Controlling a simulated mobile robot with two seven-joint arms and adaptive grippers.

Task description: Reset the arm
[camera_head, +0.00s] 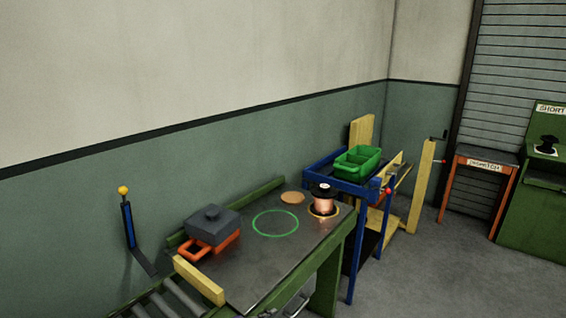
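Neither of my grippers can be made out in the head view. A blue upright lever arm with a yellow knob (123,190) stands at the left, beside the green workbench (250,262); its dark lower part slants down to the right. Which arm the task means is not clear from the picture. A copper spool with a black top (323,200) stands upright on an orange ring at the bench's right end. A dark grey lidded block (211,224) sits in or on an orange frame with a handle at the bench's left.
A green divided bin (358,162) sits on a blue cart (352,187) right of the bench. A green circle (276,223) marks bare benchtop. Rollers (165,302) lie lower left. An orange dispatch table (483,163) and green cabinet (540,195) stand far right; floor before them is clear.

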